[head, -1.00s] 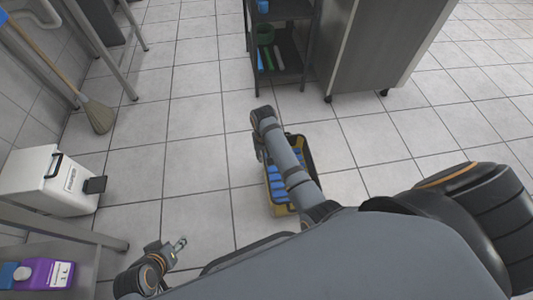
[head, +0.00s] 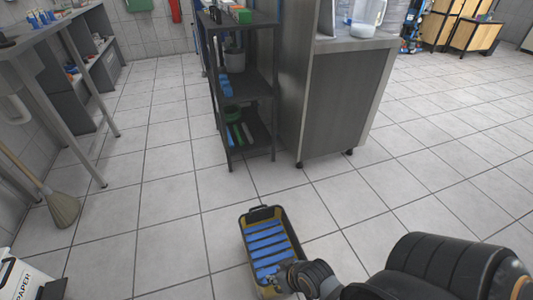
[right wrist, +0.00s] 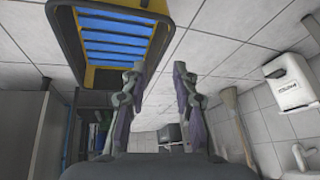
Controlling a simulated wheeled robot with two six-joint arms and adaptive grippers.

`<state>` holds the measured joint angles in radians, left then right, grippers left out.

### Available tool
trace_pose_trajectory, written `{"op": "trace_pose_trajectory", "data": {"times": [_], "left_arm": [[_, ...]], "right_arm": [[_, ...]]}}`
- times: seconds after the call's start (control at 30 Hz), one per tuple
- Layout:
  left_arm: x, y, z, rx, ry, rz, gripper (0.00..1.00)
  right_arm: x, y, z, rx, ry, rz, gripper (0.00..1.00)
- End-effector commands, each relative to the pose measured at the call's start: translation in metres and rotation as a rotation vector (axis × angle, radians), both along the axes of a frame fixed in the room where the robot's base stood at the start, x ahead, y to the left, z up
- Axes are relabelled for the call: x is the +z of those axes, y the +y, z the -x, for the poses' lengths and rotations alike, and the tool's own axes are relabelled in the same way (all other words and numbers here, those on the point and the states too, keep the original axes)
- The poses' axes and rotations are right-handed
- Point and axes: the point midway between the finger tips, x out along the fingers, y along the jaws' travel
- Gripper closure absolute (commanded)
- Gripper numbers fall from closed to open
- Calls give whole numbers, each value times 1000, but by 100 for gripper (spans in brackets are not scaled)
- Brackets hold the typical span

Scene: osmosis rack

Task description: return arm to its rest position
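My right arm comes in at the bottom right of the head view, and my right gripper (head: 276,277) shows small beside the near end of a yellow and black crate (head: 262,213). In the right wrist view the two fingers of the right gripper (right wrist: 159,78) stand apart with nothing between them. The crate (right wrist: 160,42) fills the top left there, apart from the fingers. Several blue items (head: 266,242) lie in a row inside it. My left gripper is not in view.
A dark shelf rack (head: 247,88) and a grey cabinet (head: 345,105) stand ahead. A broom (head: 62,208) leans at the left by a metal table (head: 45,30). The tiled floor between is clear.

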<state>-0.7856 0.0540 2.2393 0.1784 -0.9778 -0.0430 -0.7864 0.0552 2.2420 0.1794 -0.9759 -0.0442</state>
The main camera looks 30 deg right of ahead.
Motion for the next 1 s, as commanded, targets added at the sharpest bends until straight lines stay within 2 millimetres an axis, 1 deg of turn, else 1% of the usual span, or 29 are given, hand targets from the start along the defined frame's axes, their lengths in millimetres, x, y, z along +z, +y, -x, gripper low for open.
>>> {"op": "trace_pose_trajectory", "data": {"times": [0.13, 0.27, 0.37, 0.47, 0.57, 0.67, 0.7, 0.77, 0.8, 0.9, 1.0], "left_arm": [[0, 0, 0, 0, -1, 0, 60], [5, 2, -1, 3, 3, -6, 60], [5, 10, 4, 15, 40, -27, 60], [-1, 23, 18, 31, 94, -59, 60], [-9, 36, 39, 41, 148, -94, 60], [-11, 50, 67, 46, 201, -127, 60], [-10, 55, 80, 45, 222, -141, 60], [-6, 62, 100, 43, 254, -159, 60], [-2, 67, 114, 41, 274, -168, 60], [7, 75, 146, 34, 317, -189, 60], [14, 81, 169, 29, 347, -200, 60]], "right_arm": [[0, 0, 0, -1, 1, 0, 72], [3, -2, 1, -5, 11, 5, 72], [3, -10, 6, -17, 47, 26, 72], [-3, -22, 19, -33, 100, 57, 72], [-10, -36, 40, -44, 152, 93, 72], [-13, -50, 68, -47, 205, 127, 72], [-11, -55, 81, -48, 228, 140, 72], [-7, -62, 100, -45, 258, 158, 72], [-3, -66, 114, -43, 278, 168, 72], [6, -75, 146, -37, 321, 189, 72], [13, -81, 170, -32, 350, 201, 72]]}}
